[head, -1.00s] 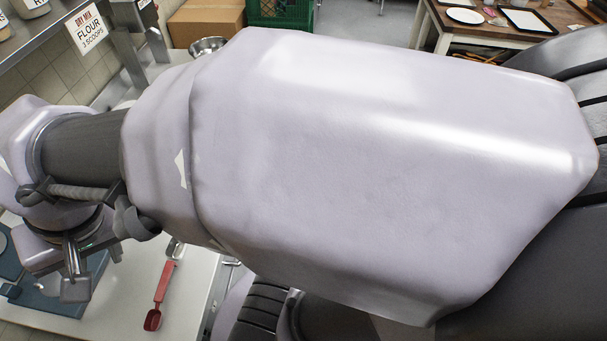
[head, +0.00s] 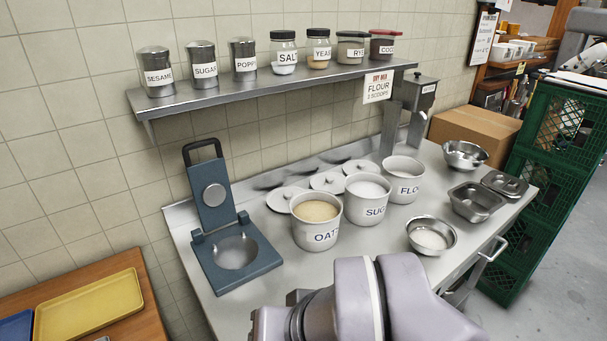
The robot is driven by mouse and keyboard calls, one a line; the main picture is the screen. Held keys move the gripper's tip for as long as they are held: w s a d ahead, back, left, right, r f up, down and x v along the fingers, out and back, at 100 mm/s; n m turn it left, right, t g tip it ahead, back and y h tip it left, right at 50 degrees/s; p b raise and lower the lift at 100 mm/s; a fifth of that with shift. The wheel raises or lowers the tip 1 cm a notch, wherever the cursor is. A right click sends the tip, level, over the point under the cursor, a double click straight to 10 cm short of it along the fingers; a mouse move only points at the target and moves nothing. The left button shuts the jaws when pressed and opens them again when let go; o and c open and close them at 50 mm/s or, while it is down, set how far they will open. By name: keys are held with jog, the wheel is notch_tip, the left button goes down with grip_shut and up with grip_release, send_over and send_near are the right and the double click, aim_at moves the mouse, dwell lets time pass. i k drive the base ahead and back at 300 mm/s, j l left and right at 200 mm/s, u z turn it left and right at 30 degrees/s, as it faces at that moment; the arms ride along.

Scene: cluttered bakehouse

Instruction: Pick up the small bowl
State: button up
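Two round metal bowls are on the steel worktop, and I cannot tell for sure which is the small bowl. The nearer bowl (head: 432,248) sits right of the canisters, near the front edge, and holds something white. The other bowl (head: 465,163) stands farther back on the right, beside a cardboard box, and looks empty. Both are upright and apart from my arm. My arm's pale links rise from the bottom edge, left of and below the nearer bowl. My gripper is not visible.
Open canisters of oats (head: 316,235), sugar (head: 368,210) and flour (head: 404,188) stand mid-worktop, lids behind them. A blue press (head: 262,262) stands open at left. Metal pans (head: 476,212) sit at right, near green crates (head: 530,190). A shelf (head: 290,80) with jars overhangs the back.

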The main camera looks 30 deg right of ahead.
aim_at(430, 236)
jog(key=z, duration=1.65)
